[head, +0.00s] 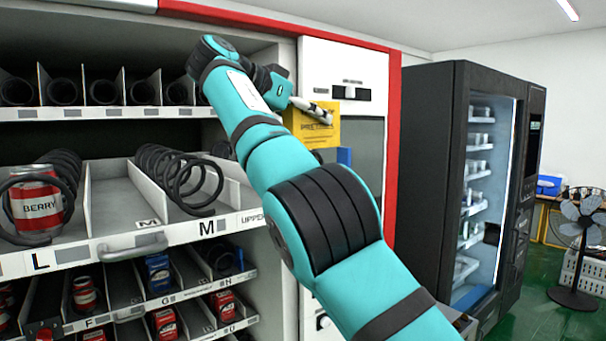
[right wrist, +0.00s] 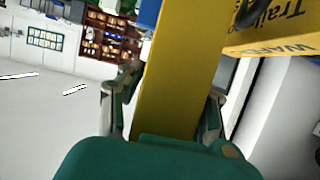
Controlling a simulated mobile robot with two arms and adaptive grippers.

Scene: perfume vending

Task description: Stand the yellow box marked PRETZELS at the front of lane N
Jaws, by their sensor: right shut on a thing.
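The yellow box (head: 310,127) is in my right gripper (head: 312,108), raised in front of the vending machine's white right-hand panel. Its lettering is small in the head view. In the right wrist view the box (right wrist: 180,85) stands between both fingers (right wrist: 165,110), which press on its sides. A lane label that appears to read N (head: 208,287) is on the rail below the extended shelf. A dark coil and a blue item (head: 225,262) show behind that label; the lane is partly hidden by the shelf above. My left gripper is not in view.
The extended shelf with lanes L and M (head: 209,226) juts out above the lower lanes. A red BERRY can (head: 38,203) sits in lane L's coil. A blue box (head: 158,272) stands in lane G. A black vending machine (head: 430,180) and a fan (head: 581,232) are at the right.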

